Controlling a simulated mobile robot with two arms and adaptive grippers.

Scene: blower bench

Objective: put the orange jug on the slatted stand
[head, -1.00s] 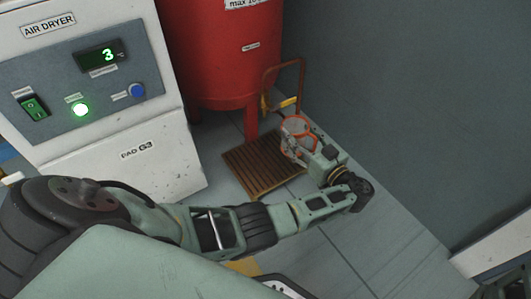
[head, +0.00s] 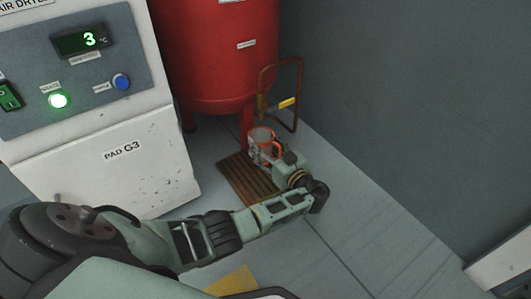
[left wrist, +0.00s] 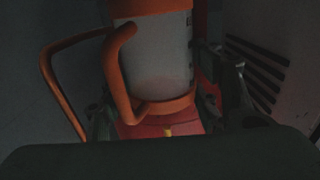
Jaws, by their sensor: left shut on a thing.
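The orange jug (head: 262,134), with a pale see-through body and orange rim and handle, is upright at the far right part of the slatted stand (head: 246,181). My left gripper (head: 264,153) is shut on it from the near right side. In the left wrist view the jug (left wrist: 161,60) fills the middle, its orange handle facing the camera, with a finger on each side. The stand is a low brown wooden grate on the floor. My gripper hides the jug's base, so I cannot tell whether it touches the slats. My right gripper is not in view.
A red tank (head: 220,60) stands just behind the stand. A bent copper-coloured pipe (head: 299,95) with a yellow tag rises behind the jug. The white air dryer (head: 110,165) is to the left. Floor to the right (head: 380,235) is clear up to the grey wall.

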